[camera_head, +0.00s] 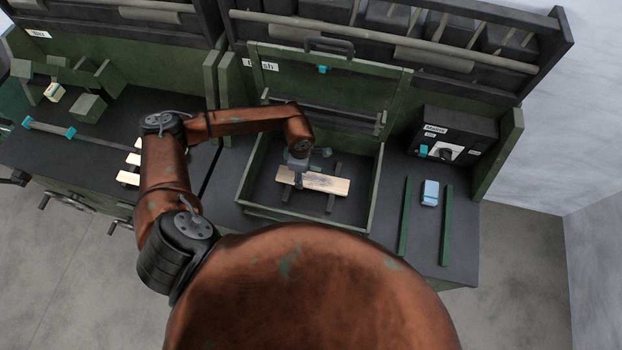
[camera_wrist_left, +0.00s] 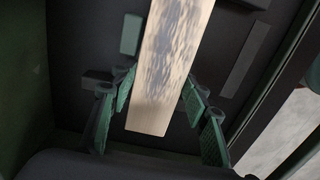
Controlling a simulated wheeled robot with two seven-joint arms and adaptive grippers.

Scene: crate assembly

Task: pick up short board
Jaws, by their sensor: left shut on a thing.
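A short board (camera_head: 325,184) of pale wood lies across the inside of a green-walled tray (camera_head: 372,190) in the middle of the bench. My left gripper (camera_head: 298,178) reaches down over the board's left part and is shut on it. In the left wrist view the board (camera_wrist_left: 172,62) runs up between the green finger pads, with its near end showing between them. I cannot tell whether the board touches the dark strips beneath it or is slightly above them. My right gripper is not in view.
Several pale boards (camera_head: 128,178) lie on the left bench, partly behind my left arm. Two green rails (camera_head: 446,225) flank a light blue item (camera_head: 429,193) on the right. A labelled dark box (camera_head: 455,132) stands behind them. An upright green panel (camera_head: 325,85) rises behind the tray.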

